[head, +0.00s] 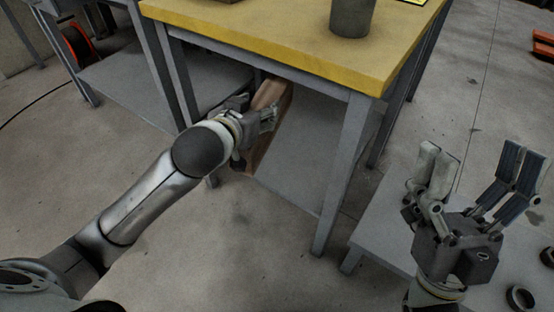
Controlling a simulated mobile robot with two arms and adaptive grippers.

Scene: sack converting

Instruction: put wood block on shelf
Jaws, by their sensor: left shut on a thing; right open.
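The wood block (273,93) is a long brown piece, tilted, at the opening under the yellow-topped table. My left gripper (262,118) is shut on it, and its fingers hide the middle of the block. The grey lower shelf (308,165) of the table lies behind and beside the block. I cannot tell whether the block touches the shelf. My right gripper (476,182) is open and empty, pointing up at the right, well apart from the block.
The yellow tabletop (290,38) overhangs the shelf and bears a grey cylinder (351,17). A table leg (342,172) stands right of the block. A low grey surface (385,222) with dark rings (520,298) lies at the right. Concrete floor is clear in front.

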